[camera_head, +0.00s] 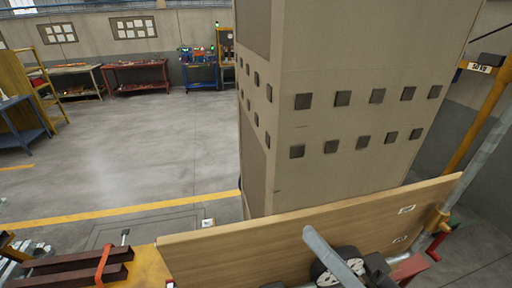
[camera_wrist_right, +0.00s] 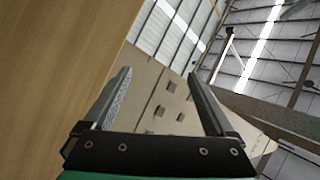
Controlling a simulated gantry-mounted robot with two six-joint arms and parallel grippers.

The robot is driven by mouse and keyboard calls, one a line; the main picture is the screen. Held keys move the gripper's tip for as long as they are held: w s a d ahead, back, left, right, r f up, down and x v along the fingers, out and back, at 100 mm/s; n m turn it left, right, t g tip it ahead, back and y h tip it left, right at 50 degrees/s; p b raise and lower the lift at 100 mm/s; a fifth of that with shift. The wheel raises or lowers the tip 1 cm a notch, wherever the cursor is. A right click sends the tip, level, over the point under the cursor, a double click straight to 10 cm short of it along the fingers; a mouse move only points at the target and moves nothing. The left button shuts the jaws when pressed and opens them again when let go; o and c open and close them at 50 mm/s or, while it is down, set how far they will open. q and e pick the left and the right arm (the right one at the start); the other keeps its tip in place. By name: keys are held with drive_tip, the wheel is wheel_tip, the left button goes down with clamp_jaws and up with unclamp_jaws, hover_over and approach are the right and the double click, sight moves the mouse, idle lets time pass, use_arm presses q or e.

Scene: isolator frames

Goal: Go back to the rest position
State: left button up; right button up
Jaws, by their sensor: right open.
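My right gripper (camera_wrist_right: 158,75) is open in the right wrist view, with its two grey fingers spread and nothing between them. The wooden panel (camera_wrist_right: 60,70) stands to the left of the fingers there. In the head view my right gripper (camera_head: 322,248) is low at the near side of the wooden panel (camera_head: 230,248), partly cut off by the bottom edge. I cannot tell whether it touches the panel. A tall beige block (camera_head: 345,60) with rows of dark square pads rises behind the panel. My left gripper is not in view.
Dark red beams (camera_head: 70,265) with an orange strap lie at the lower left. A yellow post with a grey pipe (camera_head: 485,120) stands at the right. Workbenches (camera_head: 137,75) line the far wall. The grey floor (camera_head: 150,150) at the left is clear.

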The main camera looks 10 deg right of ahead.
drive_tip(key=a+r+n+t+y+p, duration=0.1)
drive_tip(key=a+r+n, duration=0.15)
drive_tip(key=r, duration=0.55)
drive_tip(key=a+r+n+y+p, duration=0.15)
drive_tip(key=r+n, duration=0.25)
drive_tip(key=r, duration=0.4)
wheel_tip(320, 180, up, 11)
drive_tip(key=s+n+t+h, duration=0.1)
drive_tip(key=s+t+h, duration=0.2)
drive_tip(key=t, duration=0.1)
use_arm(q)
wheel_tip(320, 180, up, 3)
use_arm(e)
drive_tip(key=d+m+t+h, duration=0.2)
drive_tip(key=d+h, duration=0.4)
drive_tip(key=h, duration=0.3)
drive_tip(key=shift+w+d+r+t, duration=0.25)
drive_tip(key=shift+r+t, duration=0.15)
drive_tip(key=shift+t, duration=0.2)
